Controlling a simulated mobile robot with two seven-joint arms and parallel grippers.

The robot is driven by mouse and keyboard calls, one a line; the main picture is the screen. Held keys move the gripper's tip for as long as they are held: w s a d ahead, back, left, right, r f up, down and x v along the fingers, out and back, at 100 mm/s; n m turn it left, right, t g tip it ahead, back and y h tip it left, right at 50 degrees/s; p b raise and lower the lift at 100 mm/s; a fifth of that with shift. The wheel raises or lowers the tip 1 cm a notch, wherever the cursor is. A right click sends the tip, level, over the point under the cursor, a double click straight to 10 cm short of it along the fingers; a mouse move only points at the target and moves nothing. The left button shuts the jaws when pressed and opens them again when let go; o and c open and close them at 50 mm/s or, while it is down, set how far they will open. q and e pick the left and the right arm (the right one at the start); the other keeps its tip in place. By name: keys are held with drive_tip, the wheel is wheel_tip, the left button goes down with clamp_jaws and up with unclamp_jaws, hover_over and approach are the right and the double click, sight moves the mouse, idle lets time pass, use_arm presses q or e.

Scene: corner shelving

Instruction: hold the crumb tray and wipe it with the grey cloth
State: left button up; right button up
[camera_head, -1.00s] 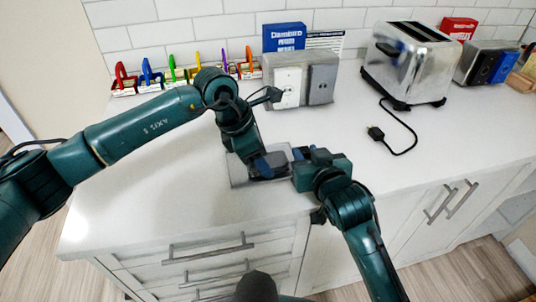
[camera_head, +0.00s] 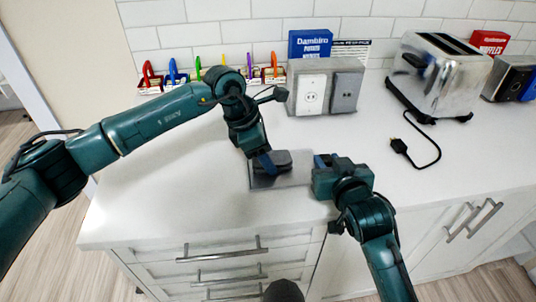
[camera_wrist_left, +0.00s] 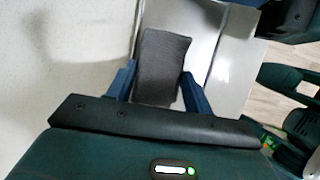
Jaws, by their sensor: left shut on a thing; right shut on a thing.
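The crumb tray (camera_head: 298,173) is a flat, shiny grey metal sheet near the counter's front edge. It also shows in the left wrist view (camera_wrist_left: 208,28). The grey cloth (camera_head: 282,158) is a dark folded pad over the tray's left part. In the left wrist view the cloth (camera_wrist_left: 162,62) lies between the blue fingers of my left gripper (camera_wrist_left: 160,85), which is shut on it. My left gripper (camera_head: 266,161) comes down from above. My right gripper (camera_head: 322,163) is shut on the tray's right side; its fingertips are partly hidden.
A grey outlet box (camera_head: 341,90) stands behind the tray. A chrome toaster (camera_head: 440,75) with a black cord (camera_head: 428,152) stands at the right. Coloured clips (camera_head: 175,77) line the back left. The counter (camera_head: 170,185) left of the tray is clear.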

sight(289, 155)
use_arm(q)
drive_tip(key=shift+w+d, duration=0.2)
drive_tip(key=shift+d, duration=1.05)
drive_tip(key=shift+w+d, duration=0.2)
drive_tip(key=shift+d, duration=1)
use_arm(e)
drive_tip(key=shift+a, duration=0.1)
use_arm(q)
drive_tip(key=shift+s+a+r, duration=0.1)
drive_tip(key=shift+s+a, duration=0.15)
drive_tip(key=shift+a, duration=1.05)
drive_tip(key=shift+s+a, duration=0.2)
drive_tip(key=shift+a, duration=1.1)
drive_tip(key=shift+w+d, duration=0.25)
drive_tip(key=shift+d, duration=1.05)
drive_tip(key=shift+w+d, duration=0.2)
drive_tip(key=shift+d, duration=1.05)
drive_tip(key=shift+s+a, duration=0.25)
drive_tip(key=shift+a, duration=1.05)
wheel_tip(289, 155, up, 11)
